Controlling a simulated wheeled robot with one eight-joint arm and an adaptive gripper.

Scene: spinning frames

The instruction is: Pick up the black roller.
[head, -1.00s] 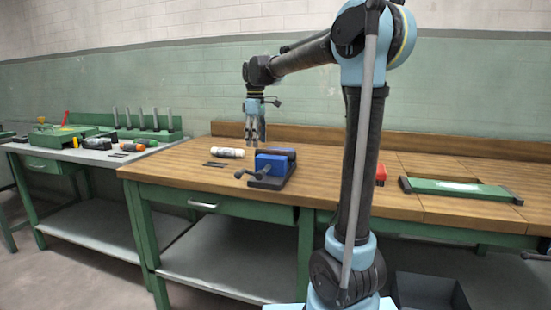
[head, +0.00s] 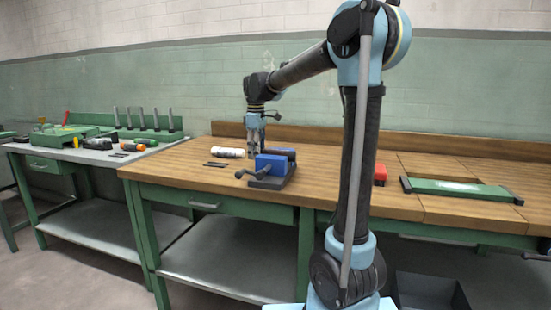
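I cannot clearly pick out a black roller. Two small, thin black pieces (head: 216,164) lie flat on the wooden bench top, in front of a white cylinder (head: 227,152) with a dark end; they are too small to identify. My gripper (head: 253,154) points down, low over the bench, just right of the white cylinder and behind the blue vise (head: 271,166). The vise partly blocks the view around the fingertips. The fingers are too small to tell whether they are open or shut, or whether anything is between them.
The vise, with its dark handle, stands close in front of my gripper. A red object (head: 380,174) and a green tray-like piece (head: 462,190) are to the right on the wooden bench (head: 160,171). A second bench at left holds tools and a green rack (head: 150,134). The wooden bench's left front is mostly clear.

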